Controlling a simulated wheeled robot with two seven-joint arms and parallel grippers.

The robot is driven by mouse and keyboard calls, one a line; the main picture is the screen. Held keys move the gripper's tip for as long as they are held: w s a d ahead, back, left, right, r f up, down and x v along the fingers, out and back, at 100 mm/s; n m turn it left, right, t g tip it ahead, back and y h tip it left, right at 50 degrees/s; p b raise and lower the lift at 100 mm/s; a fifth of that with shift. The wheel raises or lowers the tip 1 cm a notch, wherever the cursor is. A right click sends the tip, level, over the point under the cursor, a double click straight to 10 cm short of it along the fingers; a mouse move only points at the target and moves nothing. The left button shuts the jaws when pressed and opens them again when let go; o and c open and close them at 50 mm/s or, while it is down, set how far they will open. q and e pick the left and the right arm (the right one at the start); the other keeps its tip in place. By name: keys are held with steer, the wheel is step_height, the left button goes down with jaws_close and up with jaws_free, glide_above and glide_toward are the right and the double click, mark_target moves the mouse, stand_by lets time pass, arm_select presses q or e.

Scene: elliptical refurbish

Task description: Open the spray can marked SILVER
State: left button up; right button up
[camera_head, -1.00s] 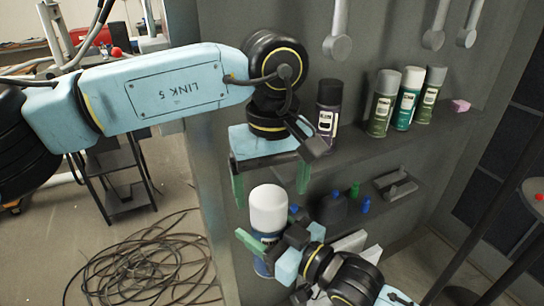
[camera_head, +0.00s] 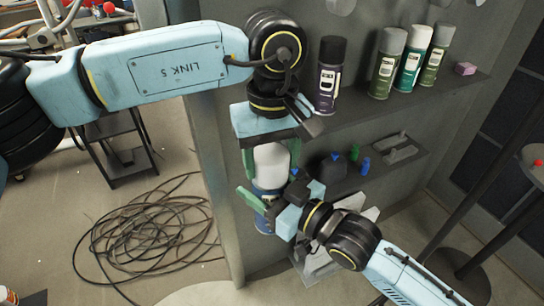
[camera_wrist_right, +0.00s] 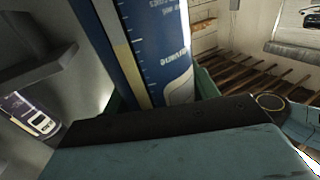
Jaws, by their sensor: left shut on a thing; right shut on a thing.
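A spray can (camera_head: 264,223) with a blue body and a white cap (camera_head: 271,168) stands upright between my grippers. My right gripper (camera_head: 259,199) is shut on the can's body from the right. In the right wrist view the blue body (camera_wrist_right: 165,45) fills the upper middle, with its lettering upside down; I cannot read SILVER on it. My left gripper (camera_head: 270,155) points down from above, its green fingers shut on either side of the white cap. The cap is on the can. The gripper partly hides the body.
On the upper shelf behind stand a dark can (camera_head: 328,80) and several green and teal cans (camera_head: 409,62), plus a pink block (camera_head: 465,69). The lower shelf (camera_head: 395,160) holds small blue and green bottles. Coiled cable (camera_head: 140,235) lies on the floor at left.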

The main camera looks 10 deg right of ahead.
arm_select(q)
steer(key=shift+c, duration=0.4)
steer(key=shift+r, duration=0.2)
steer(key=shift+r, duration=0.9)
steer(key=shift+r, duration=0.1)
